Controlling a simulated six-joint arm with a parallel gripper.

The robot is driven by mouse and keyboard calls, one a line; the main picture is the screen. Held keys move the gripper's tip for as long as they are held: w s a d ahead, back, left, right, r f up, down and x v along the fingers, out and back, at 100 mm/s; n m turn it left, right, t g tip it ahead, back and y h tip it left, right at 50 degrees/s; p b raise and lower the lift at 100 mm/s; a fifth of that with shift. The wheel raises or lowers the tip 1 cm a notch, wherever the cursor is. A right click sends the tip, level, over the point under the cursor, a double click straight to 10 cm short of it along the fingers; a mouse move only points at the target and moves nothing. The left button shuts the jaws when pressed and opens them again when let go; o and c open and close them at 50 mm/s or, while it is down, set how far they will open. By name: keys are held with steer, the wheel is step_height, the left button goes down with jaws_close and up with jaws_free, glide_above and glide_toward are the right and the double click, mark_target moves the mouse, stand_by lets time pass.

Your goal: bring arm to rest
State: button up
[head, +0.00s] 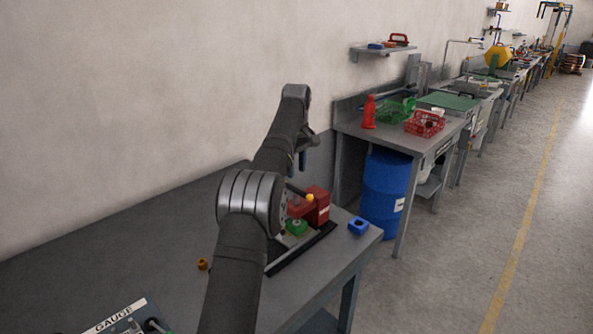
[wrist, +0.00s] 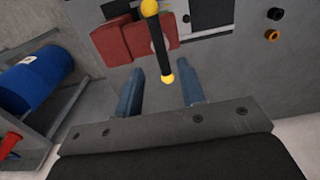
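My gripper (wrist: 162,74) shows in the wrist view with its two blue fingers spread apart and nothing gripped between them. A dark rod with yellow ends (wrist: 158,45) shows in the gap between the fingers; whether it touches them I cannot tell. In the head view my gripper (head: 302,160) hangs fingers-down above the grey workbench (head: 150,235), partly hidden by my arm. My arm reaches up and forward over the bench. A red block device (head: 319,206) stands below and beyond the gripper, and it shows in the wrist view (wrist: 113,42).
A green block (head: 296,227) sits by the red device on a dark base. A blue block (head: 358,226) lies near the bench's right edge. An orange-brown ring (head: 202,264) and a GAUGE board (head: 125,316) lie nearer. A blue drum (head: 382,190) stands beyond.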

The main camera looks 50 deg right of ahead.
mark_target(296, 188)
step_height(296, 188, down, 7)
steer(key=shift+f, duration=0.1)
steer(key=shift+m, duration=0.3)
stand_by(0.4)
stand_by(0.4)
